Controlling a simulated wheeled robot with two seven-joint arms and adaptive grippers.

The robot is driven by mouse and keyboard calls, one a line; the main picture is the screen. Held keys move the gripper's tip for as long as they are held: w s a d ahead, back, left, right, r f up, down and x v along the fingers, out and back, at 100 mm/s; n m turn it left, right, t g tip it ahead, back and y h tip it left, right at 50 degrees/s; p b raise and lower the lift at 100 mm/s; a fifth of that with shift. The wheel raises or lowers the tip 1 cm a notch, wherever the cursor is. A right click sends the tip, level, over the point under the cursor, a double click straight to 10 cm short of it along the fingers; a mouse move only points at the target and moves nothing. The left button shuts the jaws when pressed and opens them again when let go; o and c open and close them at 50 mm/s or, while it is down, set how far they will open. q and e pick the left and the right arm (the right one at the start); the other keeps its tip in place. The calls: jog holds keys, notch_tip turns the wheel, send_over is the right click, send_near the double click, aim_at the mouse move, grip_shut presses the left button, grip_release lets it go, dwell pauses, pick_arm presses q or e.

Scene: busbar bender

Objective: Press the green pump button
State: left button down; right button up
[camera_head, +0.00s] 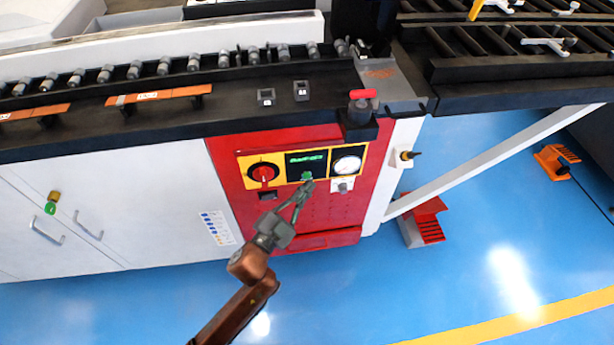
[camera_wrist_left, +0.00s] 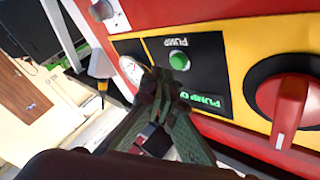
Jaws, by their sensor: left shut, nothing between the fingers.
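The green pump button (camera_head: 306,176) sits on the black, yellow-framed control panel on the red cabinet front. It also shows in the left wrist view (camera_wrist_left: 179,60) as a round green button below the label "PUMP". My left gripper (camera_head: 306,187) is shut and empty, its fingertips just below the button in the head view. In the left wrist view the closed fingertips (camera_wrist_left: 165,80) are close beside the button, which is not covered. I cannot tell whether they touch the panel. My right gripper is in neither view.
A red rotary switch (camera_head: 263,173) sits left of the button and a round gauge (camera_head: 347,165) right of it. A green-lettered display (camera_wrist_left: 205,102) is on the panel. Blue floor in front is mostly clear; an orange pedal (camera_head: 556,160) is at right.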

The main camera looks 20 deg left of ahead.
pick_arm(q)
jog(key=shift+s+d, duration=0.1)
jog(key=s+d, duration=0.1)
jog(key=s+p, duration=0.1)
jog(key=s+d, duration=0.1)
jog(key=s, duration=0.1)
jog(key=shift+d, duration=0.3)
dwell(0.9)
